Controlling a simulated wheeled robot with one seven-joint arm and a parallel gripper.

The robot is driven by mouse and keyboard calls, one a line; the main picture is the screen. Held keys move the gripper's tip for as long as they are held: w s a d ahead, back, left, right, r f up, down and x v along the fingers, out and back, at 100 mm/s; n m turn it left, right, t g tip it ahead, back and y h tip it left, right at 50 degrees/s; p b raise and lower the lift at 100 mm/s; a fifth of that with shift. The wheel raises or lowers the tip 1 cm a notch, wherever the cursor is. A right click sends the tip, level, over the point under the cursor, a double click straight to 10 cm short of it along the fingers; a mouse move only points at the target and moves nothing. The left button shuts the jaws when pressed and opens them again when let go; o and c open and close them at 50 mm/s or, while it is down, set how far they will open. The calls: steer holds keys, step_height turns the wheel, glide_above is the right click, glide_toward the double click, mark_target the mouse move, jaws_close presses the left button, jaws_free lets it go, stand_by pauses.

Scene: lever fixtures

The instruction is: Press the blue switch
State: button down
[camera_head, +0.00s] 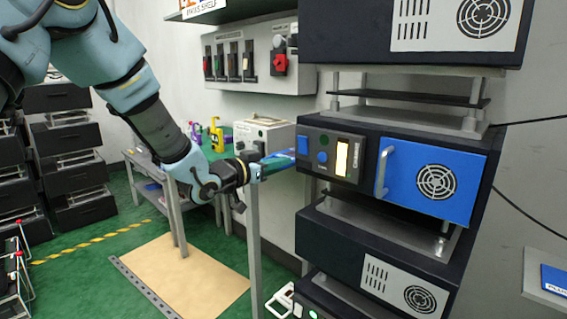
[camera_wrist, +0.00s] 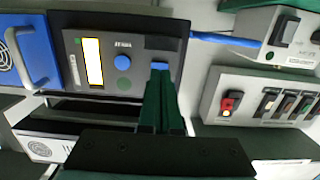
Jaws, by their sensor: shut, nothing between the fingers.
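The blue switch (camera_head: 303,145) is a small rectangular piece at the left end of a dark control panel (camera_head: 345,140) in the head view. In the wrist view the blue switch (camera_wrist: 160,66) shows just beyond my fingertips, partly hidden by them. My gripper (camera_head: 291,160) has its green fingers shut and empty, pointing at the left edge of the panel. In the wrist view my gripper (camera_wrist: 160,76) lines up with the switch. The tips look very close to it; whether they touch I cannot tell.
On the same panel are a round blue knob (camera_head: 322,157) and a lit yellow display (camera_head: 342,158). A blue door (camera_head: 440,180) with a handle is to the right. A wall box with levers (camera_head: 255,60) and a beige box (camera_head: 264,134) stand behind.

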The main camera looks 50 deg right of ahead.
steer(key=a+b, duration=0.2)
steer(key=a, duration=0.6)
steer(key=shift+w+a+f, duration=0.2)
steer(key=shift+w+f, duration=0.1)
steer(key=shift+f, duration=0.15)
